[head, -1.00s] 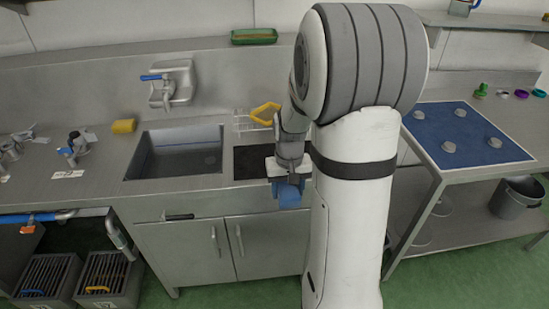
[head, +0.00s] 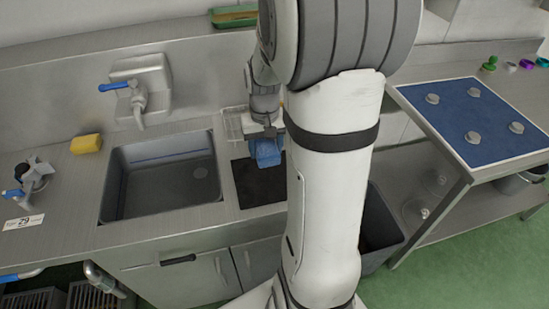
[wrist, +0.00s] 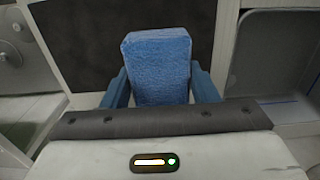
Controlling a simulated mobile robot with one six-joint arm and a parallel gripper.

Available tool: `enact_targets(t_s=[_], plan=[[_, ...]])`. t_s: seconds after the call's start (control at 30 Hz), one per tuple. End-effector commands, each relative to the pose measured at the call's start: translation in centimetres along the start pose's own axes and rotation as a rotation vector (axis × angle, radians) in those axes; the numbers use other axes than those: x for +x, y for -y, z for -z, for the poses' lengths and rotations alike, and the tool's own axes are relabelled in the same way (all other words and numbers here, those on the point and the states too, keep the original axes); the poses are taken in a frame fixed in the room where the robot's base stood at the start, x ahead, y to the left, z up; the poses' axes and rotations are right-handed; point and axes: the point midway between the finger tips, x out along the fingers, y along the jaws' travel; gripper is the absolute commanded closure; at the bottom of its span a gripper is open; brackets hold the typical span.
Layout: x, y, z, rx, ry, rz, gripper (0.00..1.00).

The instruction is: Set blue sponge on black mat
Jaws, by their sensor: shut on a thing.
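The blue sponge (head: 268,152) is held upright in my gripper (head: 266,140), a little toward the far part of the black mat in the head view. In the wrist view the sponge (wrist: 158,66) stands between the two blue fingers of my gripper (wrist: 160,88), which are shut on its sides. The black mat (head: 258,188) lies on the steel counter to the right of the sink, and my arm hides its right part. The mat (wrist: 85,40) also shows behind the sponge in the wrist view. I cannot tell whether the sponge touches the mat.
The sink (head: 165,185) is left of the mat, with a blue-handled tap (head: 140,90) behind it. A wire rack (head: 236,124) stands behind the mat. A yellow sponge (head: 86,144) lies left of the sink. A table with a blue top (head: 470,115) stands at the right.

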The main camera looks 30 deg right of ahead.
Motion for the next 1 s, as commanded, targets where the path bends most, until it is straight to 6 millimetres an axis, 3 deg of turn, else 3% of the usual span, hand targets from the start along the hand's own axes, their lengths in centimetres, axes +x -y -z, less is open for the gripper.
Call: enact_targets(t_s=[0.13, 0.33, 0.7, 1.0], plan=[[1.4, 0.0, -0.1, 0.000, 0.005, 0.000, 0.71], [5.1, 0.0, -0.1, 0.001, 0.006, 0.000, 0.71], [9.5, -0.1, -0.1, 0.002, 0.005, 0.000, 0.71], [10.0, -0.1, 0.0, 0.002, 0.000, 0.000, 0.71]])
